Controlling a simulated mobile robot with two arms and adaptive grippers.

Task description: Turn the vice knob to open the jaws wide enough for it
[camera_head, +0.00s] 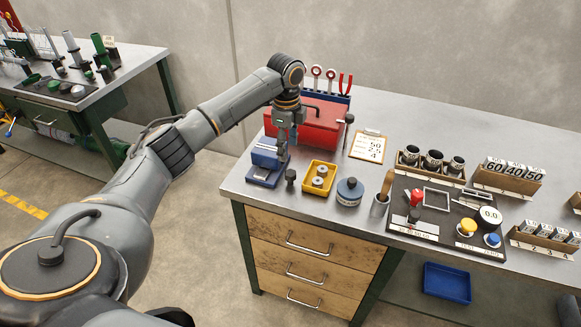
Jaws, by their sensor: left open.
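The blue vice (262,174) sits near the left front corner of the workbench. My left gripper (282,157) points down at the right side of the vice, open. I cannot tell whether its fingers touch the vice. A small black knob-shaped piece (290,176) stands just below and right of the fingers; I cannot tell whether it is the vice knob. The gap between the vice jaws is too small to make out. My right gripper is out of view.
A red toolbox (318,128) stands right behind my gripper. A yellow tray (332,170) with metal parts and a blue round container (349,192) are to the right. A clipboard (367,146) lies behind them. The bench (226,184) edge is close in front.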

